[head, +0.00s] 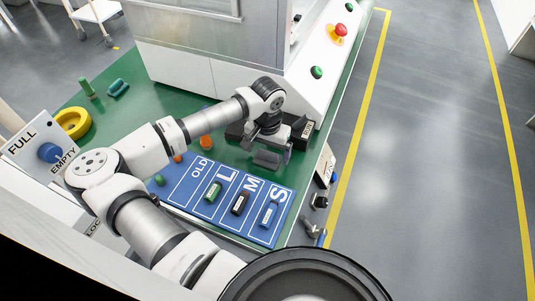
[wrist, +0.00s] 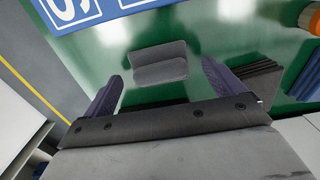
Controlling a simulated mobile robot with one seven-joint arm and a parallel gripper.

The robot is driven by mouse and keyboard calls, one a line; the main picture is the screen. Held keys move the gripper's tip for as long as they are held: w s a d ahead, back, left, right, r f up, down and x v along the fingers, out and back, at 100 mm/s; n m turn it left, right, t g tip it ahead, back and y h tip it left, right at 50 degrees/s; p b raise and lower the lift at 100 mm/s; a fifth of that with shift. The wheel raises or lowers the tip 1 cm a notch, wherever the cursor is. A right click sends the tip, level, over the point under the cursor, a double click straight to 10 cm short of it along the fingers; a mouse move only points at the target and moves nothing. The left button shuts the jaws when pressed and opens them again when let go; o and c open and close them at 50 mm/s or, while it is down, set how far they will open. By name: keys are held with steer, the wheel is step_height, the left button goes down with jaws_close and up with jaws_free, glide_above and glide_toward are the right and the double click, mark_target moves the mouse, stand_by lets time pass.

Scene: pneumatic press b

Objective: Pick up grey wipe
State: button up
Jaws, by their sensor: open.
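The grey wipe (wrist: 160,65) lies on the green table top, folded with a crease across it. In the wrist view it shows ahead of my gripper (wrist: 163,70), between the two purple fingers as seen from the camera. The fingers are apart and nothing is held. In the head view the wipe (head: 267,158) lies just below my gripper (head: 275,148), near the back edge of the blue mat. I cannot tell the exact height of the fingers above it.
The blue mat (head: 205,185) carries small cylinders by the letters L, M and S. Orange pieces (head: 206,142) stand behind it. A dark tray (head: 302,132) lies by the white press housing (head: 318,95). A yellow ring (head: 73,123) is at far left. Small items hang at the table's right edge.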

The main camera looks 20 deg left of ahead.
mark_target(268, 153)
steer(key=shift+f, duration=0.75)
steer(key=c, duration=1.1)
steer(key=shift+o, duration=0.2)
steer(key=shift+r, duration=0.1)
step_height(268, 153, up, 20)
steer(key=b, duration=0.3)
steer(key=o, duration=0.4)
steer(key=c, duration=0.6)
